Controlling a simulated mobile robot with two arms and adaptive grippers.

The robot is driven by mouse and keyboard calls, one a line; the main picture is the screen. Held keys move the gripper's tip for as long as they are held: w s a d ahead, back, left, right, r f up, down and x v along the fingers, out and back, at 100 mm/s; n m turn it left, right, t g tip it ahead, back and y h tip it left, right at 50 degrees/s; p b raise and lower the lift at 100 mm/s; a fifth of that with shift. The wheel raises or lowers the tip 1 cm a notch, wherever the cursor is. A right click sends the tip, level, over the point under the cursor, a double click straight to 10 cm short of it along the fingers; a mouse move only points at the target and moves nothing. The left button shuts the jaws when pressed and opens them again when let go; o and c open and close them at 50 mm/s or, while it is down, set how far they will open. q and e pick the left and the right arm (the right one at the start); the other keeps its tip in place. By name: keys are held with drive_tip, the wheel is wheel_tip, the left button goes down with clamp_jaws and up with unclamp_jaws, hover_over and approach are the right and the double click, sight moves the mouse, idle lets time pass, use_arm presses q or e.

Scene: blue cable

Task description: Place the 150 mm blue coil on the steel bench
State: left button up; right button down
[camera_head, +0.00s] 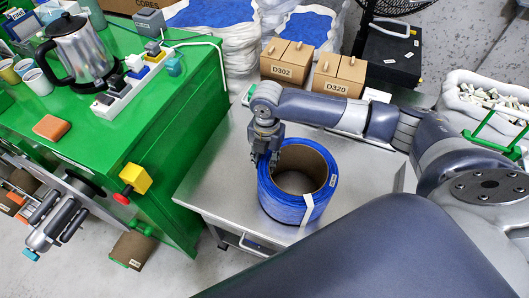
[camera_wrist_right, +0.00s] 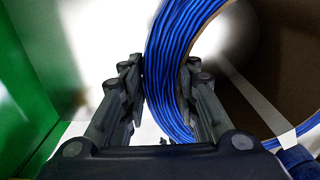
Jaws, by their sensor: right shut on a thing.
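The blue coil (camera_head: 279,207) is a thick ring of blue cable with a brown cardboard core and a white strap. It is upright, its open top facing up, over the steel bench (camera_head: 225,178); I cannot tell whether its underside touches the top. My right gripper (camera_head: 268,158) is shut on the coil's wall at its far left side. In the right wrist view, one finger is outside and one inside the ring, with the blue windings (camera_wrist_right: 170,75) between the fingers (camera_wrist_right: 168,95). I cannot make out my left gripper.
A green workbench (camera_head: 150,130) with a kettle (camera_head: 78,48) and power strip (camera_head: 130,90) stands left of the steel bench. Boxes D302 (camera_head: 286,62) and D320 (camera_head: 338,76) stand behind it. Bare steel shows left and right of the coil.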

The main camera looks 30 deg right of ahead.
drive_tip(key=c, duration=1.2)
unclamp_jaws()
drive_tip(key=shift+f, duration=0.15)
drive_tip(key=shift+c, duration=0.2)
wheel_tip(320, 180, up, 12)
drive_tip(key=b, duration=0.1)
drive_tip(key=shift+s, duration=0.1)
